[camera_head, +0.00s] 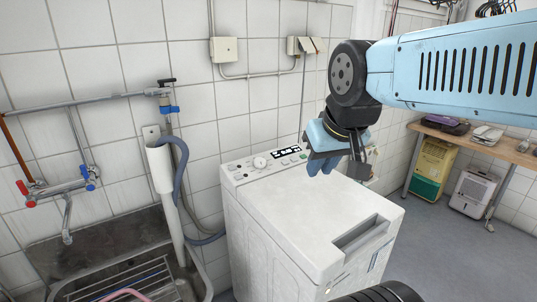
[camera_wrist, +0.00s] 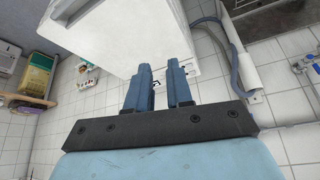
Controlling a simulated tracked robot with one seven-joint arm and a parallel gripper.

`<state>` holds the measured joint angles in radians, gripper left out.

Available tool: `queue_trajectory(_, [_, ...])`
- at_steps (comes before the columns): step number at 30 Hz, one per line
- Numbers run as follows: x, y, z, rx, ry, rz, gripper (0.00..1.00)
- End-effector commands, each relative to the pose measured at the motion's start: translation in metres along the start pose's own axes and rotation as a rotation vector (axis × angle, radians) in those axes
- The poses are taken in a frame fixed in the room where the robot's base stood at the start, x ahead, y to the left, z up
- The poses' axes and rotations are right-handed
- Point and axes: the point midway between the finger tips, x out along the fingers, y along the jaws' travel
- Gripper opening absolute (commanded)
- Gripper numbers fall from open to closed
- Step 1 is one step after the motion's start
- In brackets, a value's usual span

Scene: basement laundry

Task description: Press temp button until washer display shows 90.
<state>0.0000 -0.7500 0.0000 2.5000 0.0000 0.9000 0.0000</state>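The white top-loading washer (camera_head: 300,215) stands against the tiled wall. Its control panel runs along the back edge, with a round dial (camera_head: 260,162) and a dark display (camera_head: 287,151) with light markings too small to read. The temp button cannot be made out. My gripper (camera_head: 320,167) hangs over the washer top, just right of and in front of the display, apparently above the surface. In the wrist view, the two blue fingers of my gripper (camera_wrist: 159,68) stand apart with nothing between them. The washer (camera_wrist: 130,35) lies beyond them, and the fingers partly hide its panel.
A sink (camera_head: 140,275) with a tap (camera_head: 66,215) and grey drain hose (camera_head: 181,170) is at the left. A wooden bench (camera_head: 480,146) at the right has a yellow-green unit (camera_head: 430,170) and white dehumidifier (camera_head: 473,192) beneath. Floor between washer and bench is clear.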

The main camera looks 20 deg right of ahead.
Motion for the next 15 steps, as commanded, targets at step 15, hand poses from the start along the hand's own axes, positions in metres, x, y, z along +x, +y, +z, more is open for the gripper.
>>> queue_trajectory(15, [0.0,0.0,0.0,0.0,0.0,0.0,0.0])
